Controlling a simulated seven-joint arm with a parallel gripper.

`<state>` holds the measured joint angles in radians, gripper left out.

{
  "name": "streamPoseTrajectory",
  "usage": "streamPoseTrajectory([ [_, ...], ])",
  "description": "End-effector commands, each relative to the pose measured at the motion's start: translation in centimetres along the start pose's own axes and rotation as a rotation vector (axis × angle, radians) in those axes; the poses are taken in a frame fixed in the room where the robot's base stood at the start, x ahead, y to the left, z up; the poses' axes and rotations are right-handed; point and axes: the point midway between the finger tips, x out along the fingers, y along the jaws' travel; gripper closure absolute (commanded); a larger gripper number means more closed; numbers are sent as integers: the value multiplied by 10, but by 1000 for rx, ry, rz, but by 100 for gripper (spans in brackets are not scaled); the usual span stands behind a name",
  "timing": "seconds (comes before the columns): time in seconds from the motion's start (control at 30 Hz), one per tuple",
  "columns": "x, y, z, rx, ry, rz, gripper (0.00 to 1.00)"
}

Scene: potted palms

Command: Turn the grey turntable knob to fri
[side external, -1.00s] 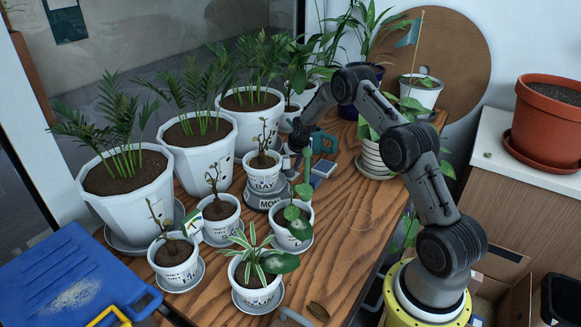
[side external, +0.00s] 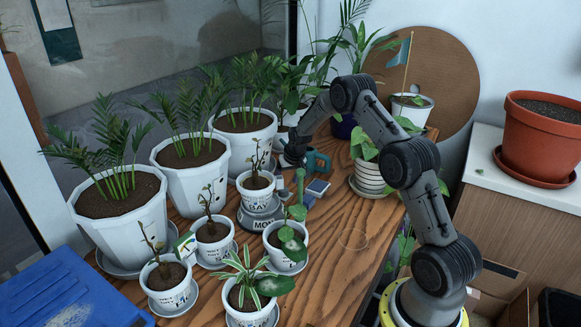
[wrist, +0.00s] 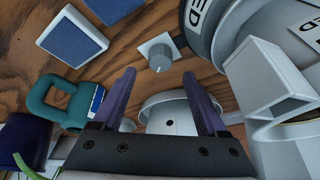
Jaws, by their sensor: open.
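The grey turntable (side external: 259,226) stands mid-table with day labels on its side and a potted plant (side external: 257,181) on it. In the wrist view its rim (wrist: 206,28) fills the upper right, with "WED" readable. A small grey knob (wrist: 160,60) on a pale square plate sits on the wood beside the turntable. My gripper (wrist: 159,76) is open and empty, its two dark fingers apart, and in that view the knob appears just beyond the fingertips. In the side view my gripper (side external: 293,157) is low behind the turntable, its fingers largely hidden by plants.
A teal handled object (wrist: 62,98) and a blue-topped block (wrist: 72,42) lie left of the knob. A pale box-like piece (wrist: 262,82) is close on the right. Large white palm pots (side external: 122,220) line the left. Bare wood (side external: 350,225) lies at right.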

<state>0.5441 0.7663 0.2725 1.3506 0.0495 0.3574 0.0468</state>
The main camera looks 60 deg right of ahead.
Motion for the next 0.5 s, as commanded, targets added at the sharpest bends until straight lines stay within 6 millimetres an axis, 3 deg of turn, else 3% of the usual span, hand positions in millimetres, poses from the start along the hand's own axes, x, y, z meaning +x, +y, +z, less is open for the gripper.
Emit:
streamPoseTrajectory([
  [0.2, -50, 0, -1, 0, 4, 0, 25],
  [0.5, -89, 0, 0, 1, 0, 0, 25],
])
